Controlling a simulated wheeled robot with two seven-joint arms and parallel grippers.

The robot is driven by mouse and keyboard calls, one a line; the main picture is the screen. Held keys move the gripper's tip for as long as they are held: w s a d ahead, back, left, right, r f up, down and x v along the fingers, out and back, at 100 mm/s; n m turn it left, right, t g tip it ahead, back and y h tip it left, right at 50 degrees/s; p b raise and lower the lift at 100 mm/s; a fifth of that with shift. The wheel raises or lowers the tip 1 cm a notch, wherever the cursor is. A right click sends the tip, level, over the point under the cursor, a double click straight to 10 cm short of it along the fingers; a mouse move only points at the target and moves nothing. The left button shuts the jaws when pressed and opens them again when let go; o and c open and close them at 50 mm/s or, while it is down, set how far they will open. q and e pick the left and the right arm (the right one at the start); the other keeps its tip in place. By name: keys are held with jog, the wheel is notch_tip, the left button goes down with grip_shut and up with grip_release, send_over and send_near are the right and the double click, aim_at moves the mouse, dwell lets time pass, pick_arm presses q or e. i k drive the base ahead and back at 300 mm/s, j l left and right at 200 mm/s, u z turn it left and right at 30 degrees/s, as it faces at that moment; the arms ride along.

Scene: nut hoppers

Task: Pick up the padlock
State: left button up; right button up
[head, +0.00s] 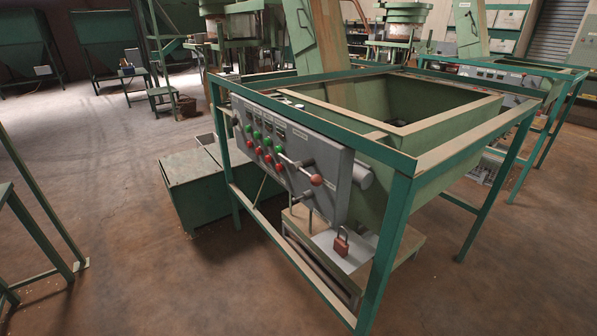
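A small red padlock (341,245) with a metal shackle shows low under the front of the green hopper frame. It appears upright, against a pale surface at a low platform (405,243) behind the frame's front leg. Whether it stands on that platform or hangs cannot be told. Neither my left nor my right gripper is in the head view, and nothing touches the padlock that I can see.
The green hopper frame (400,215) stands around the padlock, with a leg just right of it. A grey control panel (285,150) with a red-knobbed lever sits above. A green box (195,182) stands left. The floor (130,240) in front is clear.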

aim_at(341, 246)
jog(key=i+j+z, duration=0.1)
jog(key=z, duration=0.35)
jog(key=i+j+z, duration=0.1)
jog(key=z, duration=0.35)
jog(key=j+z, duration=0.15)
jog(key=z, duration=0.3)
jog(key=i+j+z, duration=0.1)
jog(key=z, duration=0.35)
jog(key=j+z, duration=0.2)
jog(key=z, duration=0.25)
